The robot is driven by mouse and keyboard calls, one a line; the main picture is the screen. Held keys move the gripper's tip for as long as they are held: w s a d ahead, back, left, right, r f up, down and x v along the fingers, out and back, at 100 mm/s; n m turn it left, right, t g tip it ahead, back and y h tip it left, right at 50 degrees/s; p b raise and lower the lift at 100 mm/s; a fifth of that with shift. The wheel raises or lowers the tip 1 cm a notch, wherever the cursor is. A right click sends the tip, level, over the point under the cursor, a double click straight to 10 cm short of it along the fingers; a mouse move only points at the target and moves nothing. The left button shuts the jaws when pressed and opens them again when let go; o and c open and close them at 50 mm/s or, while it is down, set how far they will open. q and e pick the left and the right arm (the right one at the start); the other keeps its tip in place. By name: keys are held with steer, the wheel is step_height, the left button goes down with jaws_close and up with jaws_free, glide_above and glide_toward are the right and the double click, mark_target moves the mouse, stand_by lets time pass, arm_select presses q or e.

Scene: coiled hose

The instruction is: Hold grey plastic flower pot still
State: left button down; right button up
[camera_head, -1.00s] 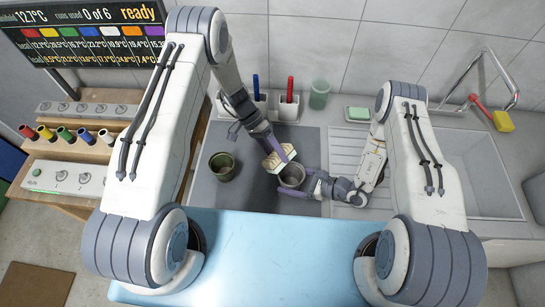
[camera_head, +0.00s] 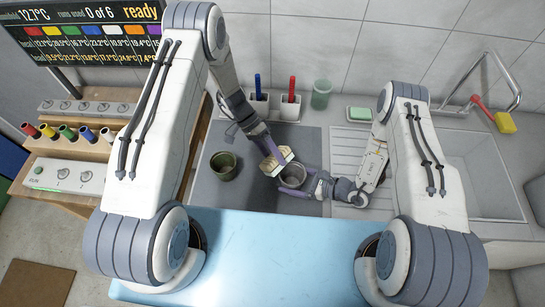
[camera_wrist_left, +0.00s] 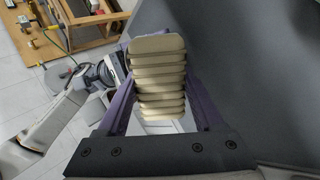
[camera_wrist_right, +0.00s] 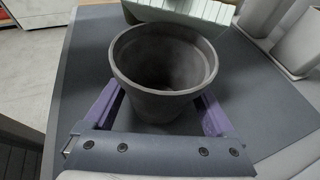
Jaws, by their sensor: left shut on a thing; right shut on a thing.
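The grey plastic flower pot (camera_head: 292,178) stands upright on the dark mat. My right gripper (camera_head: 312,180) comes in from the right and is shut on it. In the right wrist view the pot (camera_wrist_right: 164,75) sits between the two purple fingers, its mouth open and its inside empty. My left gripper (camera_head: 272,154) is shut on a cream ribbed block (camera_head: 284,156), just behind the pot's rim. In the left wrist view the block's ridges (camera_wrist_left: 158,75) show between the fingers. I cannot tell whether the block touches the pot.
A dark green pot (camera_head: 224,166) stands on the mat (camera_head: 250,192) to the left. Behind are white holders with a blue (camera_head: 258,84) and a red handle (camera_head: 291,86), a green cup (camera_head: 321,94) and a soap dish (camera_head: 358,114). The sink (camera_head: 480,175) is at right.

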arm_select(q)
steer(key=shift+w+d, duration=0.75)
steer(key=shift+w, duration=0.15)
steer(key=shift+s+a+f, duration=0.1)
steer(key=shift+s+a, duration=0.4)
steer(key=shift+s, duration=0.25)
steer(key=shift+s+a, duration=0.45)
steer(key=shift+s, duration=0.25)
steer(key=shift+w+d, duration=0.5)
steer(key=shift+w, duration=0.2)
steer(key=shift+w+d, duration=0.5)
steer(key=shift+w, duration=0.2)
steer(key=shift+s+a, duration=1.1)
steer(key=shift+s, duration=0.15)
steer(key=shift+r, duration=0.2)
steer(key=shift+v, duration=2.5)
